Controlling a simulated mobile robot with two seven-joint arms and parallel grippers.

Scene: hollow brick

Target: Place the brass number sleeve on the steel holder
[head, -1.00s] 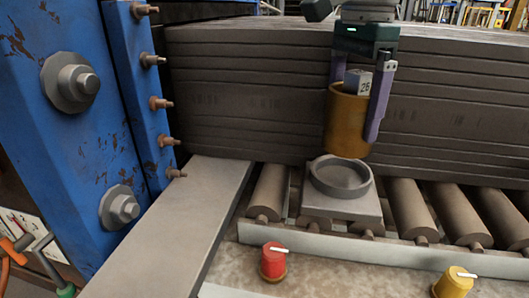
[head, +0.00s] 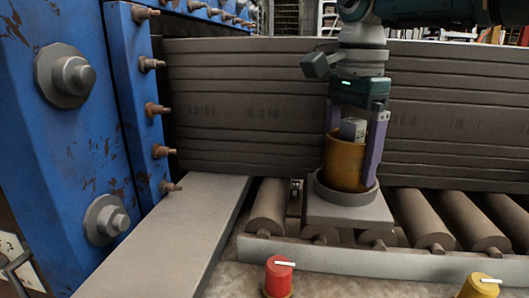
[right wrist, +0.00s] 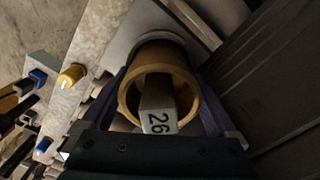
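The brass number sleeve (head: 345,162) stands upright, with a grey block marked 26 (right wrist: 159,121) showing inside its open top. Its lower end is within the round rim of the steel holder (head: 350,207), which sits on a square plate on the rollers. Whether the sleeve touches the bottom of the holder is hidden. My right gripper (head: 352,178) points down with its purple fingers on both sides of the sleeve, closed on it. In the right wrist view the sleeve (right wrist: 187,93) lies between the fingers, with the grey holder ring at its far end. My left gripper is not in view.
A stack of dark slabs (head: 240,110) stands close behind the holder. Rollers (head: 435,218) run to the right. A flat grey beam (head: 175,235) and a blue bolted frame (head: 70,120) are at the left. Red (head: 279,275) and yellow (head: 480,287) knobs are in front.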

